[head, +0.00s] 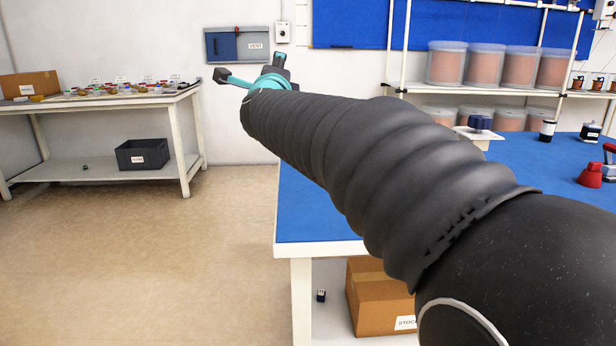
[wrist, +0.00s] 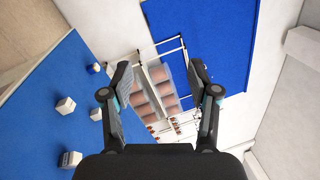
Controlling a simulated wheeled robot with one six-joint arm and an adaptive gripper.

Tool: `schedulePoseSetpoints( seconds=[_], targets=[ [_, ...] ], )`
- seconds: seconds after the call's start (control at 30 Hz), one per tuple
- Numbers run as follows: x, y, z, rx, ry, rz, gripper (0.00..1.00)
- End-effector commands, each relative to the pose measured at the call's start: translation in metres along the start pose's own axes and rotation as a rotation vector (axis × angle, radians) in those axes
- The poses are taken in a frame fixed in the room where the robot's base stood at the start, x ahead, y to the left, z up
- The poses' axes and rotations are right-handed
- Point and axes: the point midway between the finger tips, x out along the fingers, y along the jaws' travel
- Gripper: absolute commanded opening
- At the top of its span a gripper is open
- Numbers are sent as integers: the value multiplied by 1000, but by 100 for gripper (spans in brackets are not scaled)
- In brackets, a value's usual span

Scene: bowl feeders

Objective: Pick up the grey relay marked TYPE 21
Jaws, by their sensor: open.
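I cannot pick out a grey relay marked TYPE 21 in either view; the labels on the small parts are too small to read. My gripper (head: 250,70) is up in the air at the far end of my outstretched arm in the head view, in front of the white wall. In the wrist view my gripper (wrist: 160,68) has its two fingers wide apart with nothing between them. My arm hides part of the blue-topped table.
A blue-topped table (head: 310,225) at right bears several small parts, including a red one (head: 590,176). A white bench (head: 150,98) at left holds small coloured parts; a dark bin (head: 142,155) sits below. A cardboard box (head: 375,310) stands under the blue table. Floor between is clear.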

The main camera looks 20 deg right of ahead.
Motion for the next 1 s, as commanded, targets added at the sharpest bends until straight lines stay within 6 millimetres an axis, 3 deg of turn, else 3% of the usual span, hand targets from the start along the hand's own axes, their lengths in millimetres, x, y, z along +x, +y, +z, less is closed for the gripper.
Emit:
schedulePoseSetpoints(
  seconds=[0.03,0.1,0.17,0.3,0.5,0.7,0.87,1.0],
  targets=[
    [20,-2,-8,123,83,-52,60],
    [39,-4,-23,300,206,-132,60],
    [51,0,-38,445,315,-203,60],
    [62,30,-71,749,580,-373,60],
    [42,104,-98,1053,963,-624,60],
    [10,162,-98,1169,1227,-806,60],
    [-2,180,-97,1185,1312,-867,60],
    [-3,184,-113,1185,1323,-878,60]
  ],
)
